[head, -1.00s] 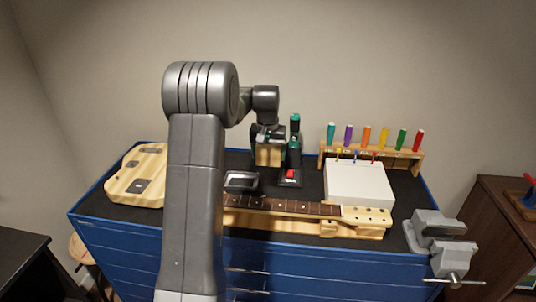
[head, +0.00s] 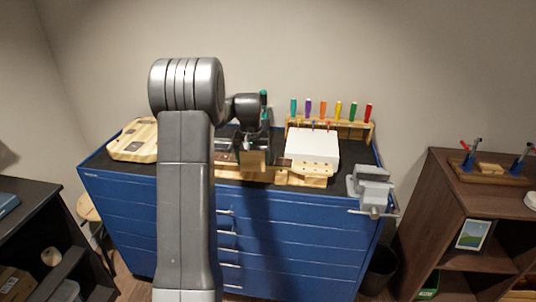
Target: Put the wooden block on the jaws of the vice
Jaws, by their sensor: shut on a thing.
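The wooden block (head: 253,161) is a small tan block, held at the end of my arm in front of the green-topped tool at the back of the bench. My gripper (head: 252,150) is shut on it; the fingertips are small and partly hidden by the block and wrist. The block appears raised and covers part of the guitar neck behind it. The grey vice (head: 372,186) is at the right front corner of the blue bench, well to the right of my gripper. Its jaws face up with nothing on them; their gap is too small to judge.
A guitar body (head: 136,140) lies left. A brown shelf (head: 466,205) stands right, beyond a floor gap.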

